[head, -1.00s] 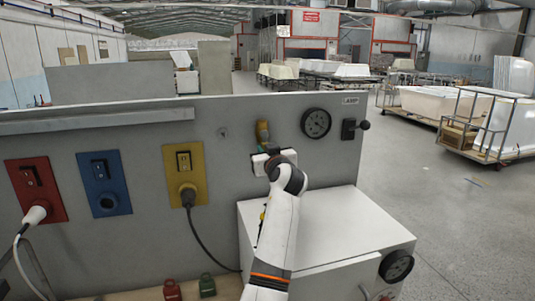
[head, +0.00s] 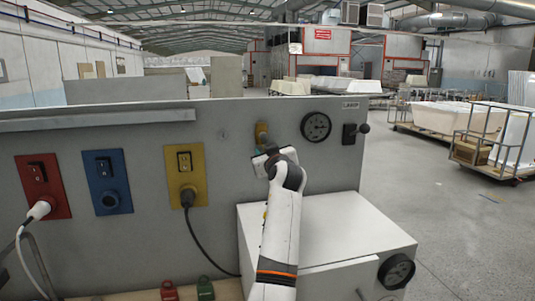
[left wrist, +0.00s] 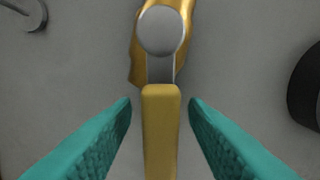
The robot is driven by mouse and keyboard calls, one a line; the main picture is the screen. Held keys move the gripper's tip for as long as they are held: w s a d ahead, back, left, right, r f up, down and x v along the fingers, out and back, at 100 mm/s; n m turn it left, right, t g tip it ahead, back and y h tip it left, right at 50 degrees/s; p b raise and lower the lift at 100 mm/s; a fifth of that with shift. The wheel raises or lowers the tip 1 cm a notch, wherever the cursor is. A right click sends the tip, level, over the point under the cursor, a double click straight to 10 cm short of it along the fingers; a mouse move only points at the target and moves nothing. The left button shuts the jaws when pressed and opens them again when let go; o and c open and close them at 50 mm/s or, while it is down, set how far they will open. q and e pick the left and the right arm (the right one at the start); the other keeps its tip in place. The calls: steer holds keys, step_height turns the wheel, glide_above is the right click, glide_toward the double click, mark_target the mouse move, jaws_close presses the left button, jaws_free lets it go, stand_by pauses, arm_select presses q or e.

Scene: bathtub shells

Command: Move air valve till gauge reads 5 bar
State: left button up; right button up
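The air valve (head: 262,131) is a yellow body on the grey panel; in the left wrist view its body (left wrist: 180,25) carries a round grey hub and a yellow handle (left wrist: 161,130) pointing down the picture. My left gripper (left wrist: 160,103) is open, its teal fingers on either side of the handle with a narrow gap at each side. In the head view the left gripper (head: 262,148) is at the valve, partly hidden by its own wrist. The round dark gauge (head: 316,127) is right of the valve; its reading is too small to tell. My right gripper is not in view.
A black-knobbed lever (head: 351,132) sits right of the gauge. Red (head: 43,186), blue (head: 107,182) and yellow (head: 186,175) socket plates are on the left.

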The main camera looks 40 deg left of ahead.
arm_select(q)
steer(key=b+v, duration=0.5)
steer(key=v, duration=0.7)
steer(key=shift+b, duration=0.3)
steer(key=shift+r, duration=0.1)
